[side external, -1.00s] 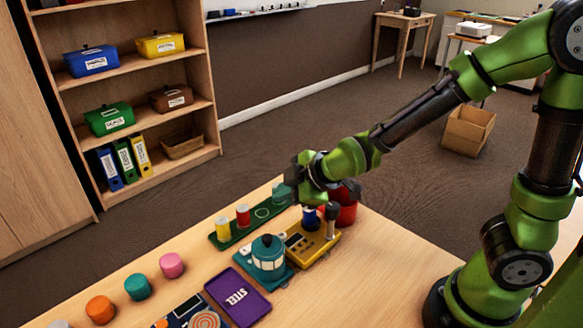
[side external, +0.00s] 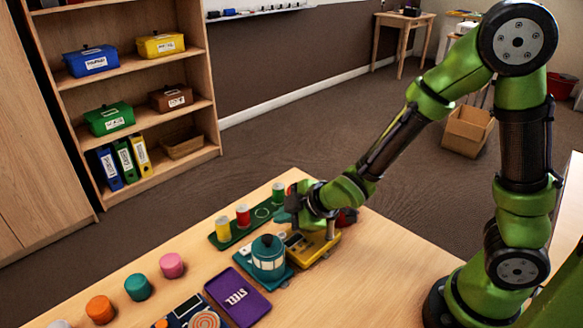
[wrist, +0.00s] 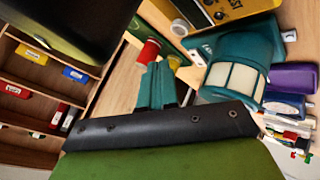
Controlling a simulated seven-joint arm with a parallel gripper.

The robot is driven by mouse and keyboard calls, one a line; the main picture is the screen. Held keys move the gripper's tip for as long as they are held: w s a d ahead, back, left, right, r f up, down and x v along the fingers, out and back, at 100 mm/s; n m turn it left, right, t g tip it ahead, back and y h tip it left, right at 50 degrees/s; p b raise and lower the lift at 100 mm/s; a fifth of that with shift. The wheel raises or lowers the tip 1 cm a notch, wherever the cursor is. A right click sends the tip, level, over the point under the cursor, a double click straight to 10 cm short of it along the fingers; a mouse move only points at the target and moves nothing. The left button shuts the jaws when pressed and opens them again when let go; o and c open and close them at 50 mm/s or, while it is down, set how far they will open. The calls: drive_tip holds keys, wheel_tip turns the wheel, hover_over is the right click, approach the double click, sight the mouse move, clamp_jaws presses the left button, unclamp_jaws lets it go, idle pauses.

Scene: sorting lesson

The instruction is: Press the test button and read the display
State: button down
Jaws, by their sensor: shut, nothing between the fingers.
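The yellow test device (side external: 318,250) sits on the table, just right of a teal lantern-shaped object (side external: 268,255). My gripper (side external: 284,214) is low above the device's back left, close to the green tray, and its wrist covers much of the device. The test button and what the display reads cannot be made out. In the wrist view the device (wrist: 212,10) shows only in part at the top, with the letters "EST" on it. My fingers (wrist: 158,82) are shut and empty there, apart from the device in the picture.
A green tray (side external: 230,243) holds a yellow can (side external: 223,230), a red can (side external: 243,216) and a green can (side external: 279,192). A purple "STEEL" plate (side external: 238,296) lies in front. Several coloured knobs (side external: 138,287) line the left. The table's right side (side external: 395,260) is clear.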

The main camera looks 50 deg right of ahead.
sight(285, 238)
drive_tip(key=shift+f, duration=1.2)
drive_tip(key=shift+f, duration=0.1)
idle(1.1)
drive_tip(key=shift+f, duration=0.3)
drive_tip(key=shift+f, duration=0.45)
idle(0.6)
drive_tip(key=shift+r, duration=0.9)
drive_tip(key=shift+r, duration=0.1)
drive_tip(key=shift+r, duration=2.4)
